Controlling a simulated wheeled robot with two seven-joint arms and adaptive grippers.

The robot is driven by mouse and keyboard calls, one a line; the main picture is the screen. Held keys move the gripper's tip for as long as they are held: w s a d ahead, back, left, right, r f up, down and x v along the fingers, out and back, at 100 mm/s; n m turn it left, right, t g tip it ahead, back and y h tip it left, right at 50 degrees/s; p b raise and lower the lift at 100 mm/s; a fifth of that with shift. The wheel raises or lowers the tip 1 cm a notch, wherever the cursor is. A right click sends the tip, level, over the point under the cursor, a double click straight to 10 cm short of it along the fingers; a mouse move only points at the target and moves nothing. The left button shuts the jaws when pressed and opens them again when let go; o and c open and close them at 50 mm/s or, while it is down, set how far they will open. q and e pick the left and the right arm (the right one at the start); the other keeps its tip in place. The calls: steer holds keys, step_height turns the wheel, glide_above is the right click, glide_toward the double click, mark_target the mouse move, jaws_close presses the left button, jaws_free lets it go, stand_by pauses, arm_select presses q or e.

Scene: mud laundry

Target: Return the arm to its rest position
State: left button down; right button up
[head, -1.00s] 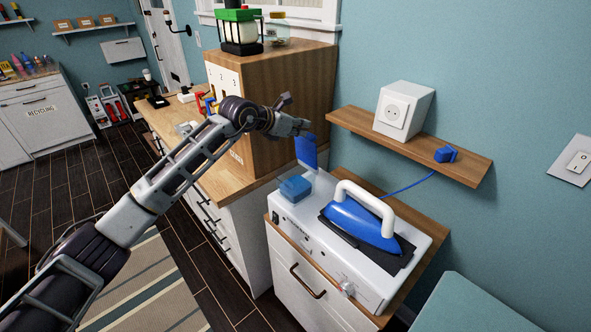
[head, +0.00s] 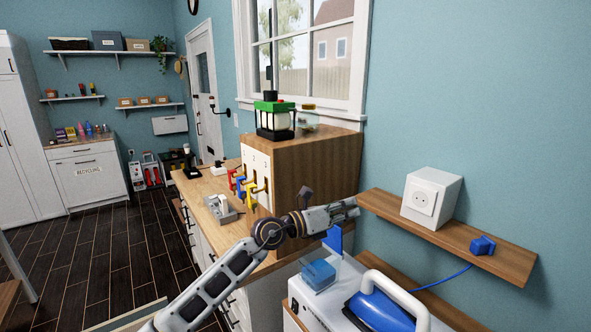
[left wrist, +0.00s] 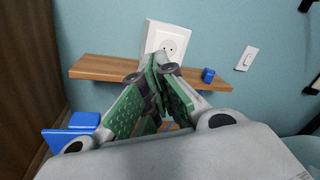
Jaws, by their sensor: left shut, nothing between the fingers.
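My left arm comes in from the lower left in the head view. Its gripper (head: 350,207) is in front of the wooden cabinet's right side, near the left end of the wall shelf. In the left wrist view the left gripper (left wrist: 160,72) has its green-padded fingers together at the tips, with nothing between them. The white socket box (left wrist: 166,40) and the wooden shelf (left wrist: 95,68) are beyond the fingertips. My right gripper is not in any view.
The shelf carries the white socket box (head: 431,198) and a blue plug (head: 483,245) with a blue cord. Below are a blue iron (head: 378,309), a clear blue container (head: 318,274) and an upright blue panel (head: 333,238). A wooden cabinet (head: 315,175) with a green-topped lantern (head: 273,117) stands behind the arm.

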arm_select(q)
steer(key=a+r+n+t+y, duration=0.2)
steer(key=a+n+t+y, duration=0.2)
steer(key=a+n+t, duration=1.15)
steer(key=s+a+f+n+g+y, duration=0.3)
steer(key=a+f+n+g+y, duration=0.1)
steer(key=a+f+n+y, duration=0.55)
steer(key=s+a+f+n+g+y, duration=0.3)
steer(key=a+f+n+y, duration=0.35)
steer(key=f+n, duration=0.45)
steer(key=s+a+f+n+g+h, duration=0.25)
steer(key=s+f+g, duration=0.35)
steer(key=s+f, duration=0.5)
steer(key=s+a+f+n+g+h, duration=0.1)
steer(key=s+a+f+n+g, duration=0.15)
steer(key=s+f+g, duration=0.85)
steer(key=s+f+t, duration=0.2)
steer(key=s+f, duration=0.1)
steer(key=f, duration=1.1)
steer(key=s+f+t, duration=0.1)
steer(key=s+f, duration=0.3)
steer(key=f, duration=1)
steer(key=s+a+f, duration=0.2)
steer(key=s+f, duration=0.8)
steer(key=s, duration=0.1)
steer(key=s+a+f+g, duration=0.1)
steer(key=s+a+f, duration=0.1)
steer(key=s+f, duration=0.9)
